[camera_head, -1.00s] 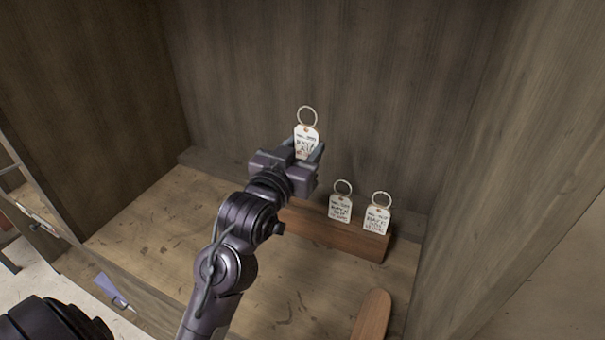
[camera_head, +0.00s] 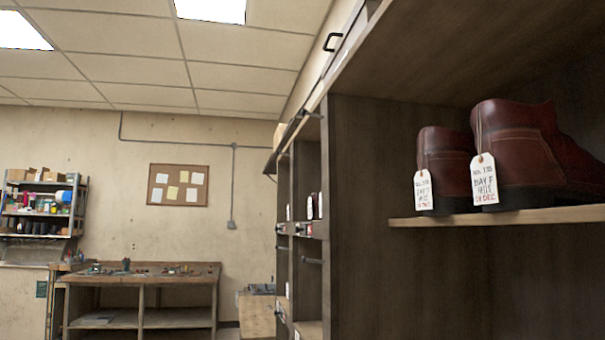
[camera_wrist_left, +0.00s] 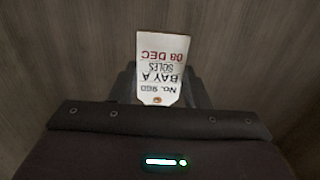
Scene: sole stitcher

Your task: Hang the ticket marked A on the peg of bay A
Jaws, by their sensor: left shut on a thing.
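In the left wrist view a white ticket (camera_wrist_left: 162,58) shows upside down, with "BAY A", "SOLES" and a red "08 DEC" printed on it. My left gripper (camera_wrist_left: 160,84) is shut on this ticket, one finger at each side of it. The head view shows neither gripper and no held ticket. Small dark peg-like parts (camera_head: 303,229) stick out from the far bays of the shelving, but I cannot tell which is the peg of bay A.
A shelf (camera_head: 540,214) at the right carries dark red boots (camera_head: 522,146) with a ticket reading "BAY F" (camera_head: 484,179). A workbench (camera_head: 140,275), a pinboard (camera_head: 179,185) and a storage rack (camera_head: 42,208) stand far back at the left. A wooden surface fills the background in the wrist view.

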